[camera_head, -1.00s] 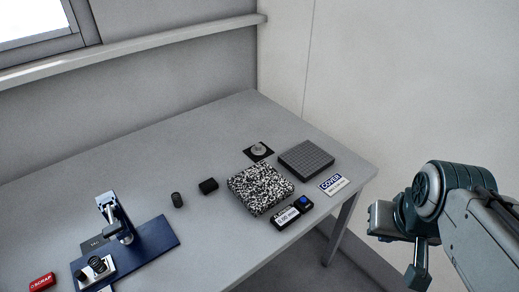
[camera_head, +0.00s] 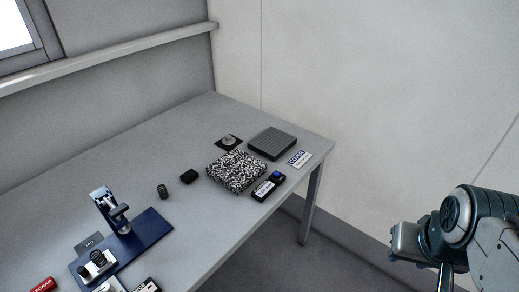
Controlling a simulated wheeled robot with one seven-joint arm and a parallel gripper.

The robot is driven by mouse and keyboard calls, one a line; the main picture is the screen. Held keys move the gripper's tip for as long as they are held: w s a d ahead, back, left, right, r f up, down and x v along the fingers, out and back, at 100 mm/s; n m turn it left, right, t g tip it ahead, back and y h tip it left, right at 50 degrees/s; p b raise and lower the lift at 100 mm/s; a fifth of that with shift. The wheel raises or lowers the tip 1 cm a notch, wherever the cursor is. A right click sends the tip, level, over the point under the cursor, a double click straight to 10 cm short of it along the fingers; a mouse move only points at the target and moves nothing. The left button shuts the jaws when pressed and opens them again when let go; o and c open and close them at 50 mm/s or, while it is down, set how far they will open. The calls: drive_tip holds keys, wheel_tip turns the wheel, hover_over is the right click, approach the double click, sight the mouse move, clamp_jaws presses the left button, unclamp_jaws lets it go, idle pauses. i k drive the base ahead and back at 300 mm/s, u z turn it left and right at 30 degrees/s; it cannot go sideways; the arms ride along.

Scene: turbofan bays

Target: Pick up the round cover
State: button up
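A small round silvery disc (camera_head: 229,140), which looks like the round cover, lies on a black square on the table's far right part. A white card reading COVER (camera_head: 299,158) lies at the table's right edge, beside a dark grey gridded pad (camera_head: 272,143). The disc is not on that pad. My arm shows at the lower right, off the table's right side and well apart from the disc. Its fingers cannot be made out; the lower end runs out of the picture.
A black-and-white speckled block (camera_head: 237,171) stands right in front of the disc. Near it are a gauge with a blue button (camera_head: 269,186) and two small dark cylinders (camera_head: 188,177). A blue stand (camera_head: 146,237) and a red SCRAP block (camera_head: 43,285) are at left. A wall rises behind.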

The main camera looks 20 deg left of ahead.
sight(228, 141)
drive_tip(key=z, duration=0.05)
drive_tip(key=k, duration=0.4)
drive_tip(key=z, duration=0.35)
drive_tip(key=i, duration=1.55)
drive_tip(key=u, duration=1.05)
drive_tip(key=i, duration=0.9)
drive_tip(key=u, duration=1.4)
drive_tip(key=i, duration=0.35)
drive_tip(key=u, duration=0.3)
